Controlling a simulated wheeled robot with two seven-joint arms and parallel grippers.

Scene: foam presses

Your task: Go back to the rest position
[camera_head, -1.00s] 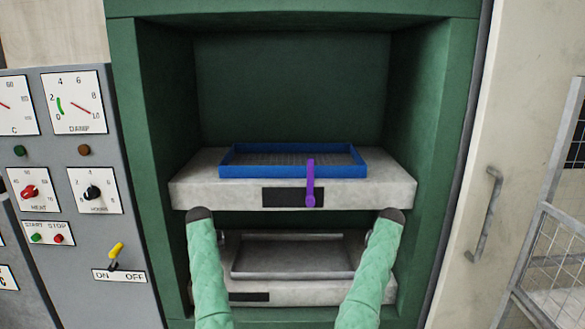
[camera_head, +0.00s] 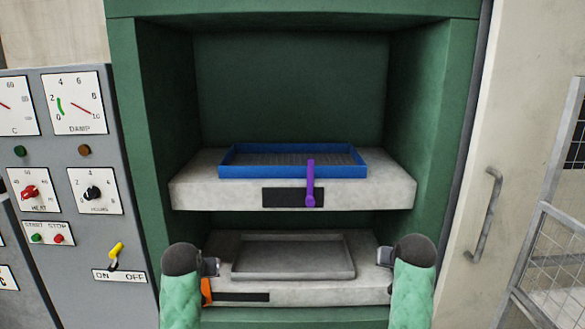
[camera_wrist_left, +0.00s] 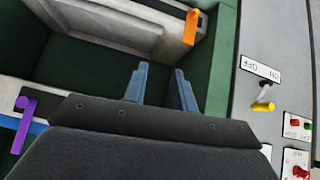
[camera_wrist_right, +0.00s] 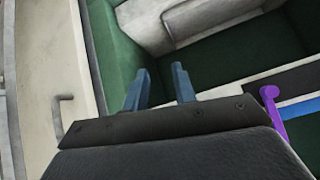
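My left gripper (camera_head: 212,266) is at the left of the lower press shelf. In the left wrist view its two blue fingers (camera_wrist_left: 158,85) stand apart with nothing between them. My right gripper (camera_head: 386,256) is at the right of that shelf. Its fingers (camera_wrist_right: 159,86) are also apart and empty in the right wrist view. Both green forearms come up from the bottom edge of the head view and stand well apart.
A blue tray (camera_head: 229,172) sits on the upper shelf (camera_head: 390,190), with a purple handle (camera_head: 310,190) at its front. A grey tray (camera_head: 292,276) lies on the lower shelf (camera_head: 330,296). An orange handle (camera_head: 206,290) shows there. A control panel (camera_head: 45,262) stands left.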

